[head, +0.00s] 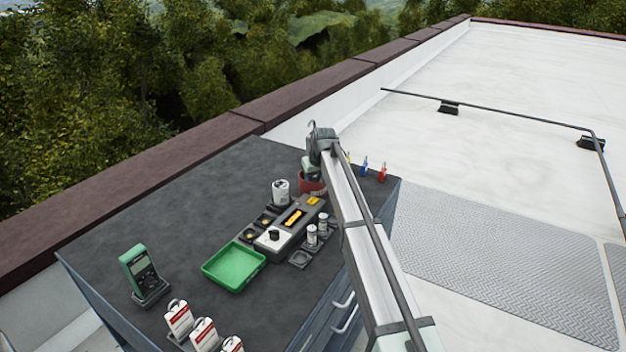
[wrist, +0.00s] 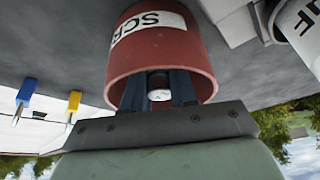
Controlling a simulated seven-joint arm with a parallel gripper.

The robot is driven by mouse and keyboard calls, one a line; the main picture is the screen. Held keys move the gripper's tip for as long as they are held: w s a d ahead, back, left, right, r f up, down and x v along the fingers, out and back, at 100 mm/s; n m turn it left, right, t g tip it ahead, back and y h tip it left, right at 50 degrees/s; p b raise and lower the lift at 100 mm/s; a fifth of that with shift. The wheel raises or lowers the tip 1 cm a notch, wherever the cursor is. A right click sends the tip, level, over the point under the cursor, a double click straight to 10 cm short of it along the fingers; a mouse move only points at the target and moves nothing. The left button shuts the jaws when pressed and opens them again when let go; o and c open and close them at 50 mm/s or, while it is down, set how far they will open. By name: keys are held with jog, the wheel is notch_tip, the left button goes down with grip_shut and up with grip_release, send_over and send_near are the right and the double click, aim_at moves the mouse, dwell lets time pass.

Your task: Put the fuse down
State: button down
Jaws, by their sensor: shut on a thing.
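My gripper (wrist: 160,88) is shut on the fuse (wrist: 160,95). Only the fuse's pale round end shows between the dark fingers, and the rest of it is hidden. The fingers reach into the mouth of a red cup (wrist: 190,50) with a white label beginning "SCR". In the head view my gripper (head: 313,172) is over the same red cup (head: 311,188) at the bench's far right part. My arm partly covers the cup there. I cannot tell how far the fuse is above the cup's floor.
A white labelled can (head: 280,191) stands left of the cup. In front are a fuse tester box (head: 277,240), small cylinders (head: 311,236) and a green tray (head: 232,280). A green meter (head: 140,268) and white tags (head: 180,316) are further left. Blue (head: 363,168) and red (head: 382,172) handles stand right.

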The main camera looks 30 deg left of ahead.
jog(key=shift+f, duration=0.1)
jog(key=c, duration=1.2)
grip_release()
jog(key=shift+o, duration=0.2)
jog(key=v, duration=1.2)
